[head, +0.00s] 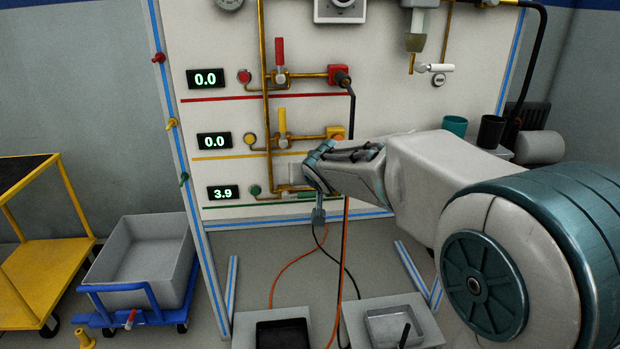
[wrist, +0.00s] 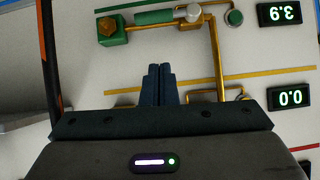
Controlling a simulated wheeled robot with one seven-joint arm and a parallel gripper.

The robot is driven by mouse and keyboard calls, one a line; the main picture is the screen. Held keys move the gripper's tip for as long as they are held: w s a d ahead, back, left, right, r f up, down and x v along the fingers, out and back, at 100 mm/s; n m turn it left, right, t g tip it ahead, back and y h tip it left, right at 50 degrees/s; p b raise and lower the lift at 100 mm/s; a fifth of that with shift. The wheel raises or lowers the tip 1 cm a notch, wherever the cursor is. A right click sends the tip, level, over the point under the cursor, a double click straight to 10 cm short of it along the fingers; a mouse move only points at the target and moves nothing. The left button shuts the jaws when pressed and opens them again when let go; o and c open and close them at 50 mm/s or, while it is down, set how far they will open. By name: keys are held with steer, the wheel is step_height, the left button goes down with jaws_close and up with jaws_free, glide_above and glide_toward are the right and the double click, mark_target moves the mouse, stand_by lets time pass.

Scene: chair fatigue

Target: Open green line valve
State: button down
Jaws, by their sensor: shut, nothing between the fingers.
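The green line valve's green handle (wrist: 155,17) lies flat along its brass pipe in the wrist view, which shows the panel upside down. Its silver pivot (wrist: 188,12) sits at one end and a green block (wrist: 112,30) beyond the other. In the head view the green handle (head: 302,195) is partly hidden by my arm. The green line's display (head: 224,192) reads 3.9. My gripper (wrist: 158,70) is shut and empty, its fingertips apart from the handle in the picture. In the head view my gripper (head: 318,215) is in front of the panel's lower part.
The red handle (head: 280,52) and yellow handle (head: 282,120) stand upright above the green line; their displays read 0.0. A black hose (head: 352,110) and orange hose (head: 345,235) hang near my gripper. Trays (head: 390,310) stand below. A grey bin (head: 135,265) on a blue cart is left.

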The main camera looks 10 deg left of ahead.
steer(key=shift+v, duration=2.8)
steer(key=shift+d, duration=0.1)
steer(key=s+d+r+m+g+h+p, duration=0.1)
steer(key=s+d+r+g+h+p, duration=0.1)
steer(key=s+d+r+p, duration=0.45)
steer(key=s+d+r+m+g+h+p, duration=0.1)
steer(key=s+d+r+p, duration=0.25)
steer(key=d+p, duration=0.6)
steer(key=s+d+r+g+p, duration=0.2)
steer(key=s+d+r+p, duration=0.1)
steer(key=s+p, duration=0.5)
steer(key=s+d+r+m+g+p, duration=0.1)
steer(key=s+d+r+g+p, duration=0.2)
steer(key=s+r+p, duration=0.3)
steer(key=s+p, duration=0.2)
steer(key=s, duration=0.1)
steer(key=shift+d+p, duration=0.25)
steer(key=shift+p, duration=0.05)
steer(key=shift+w, duration=0.1)
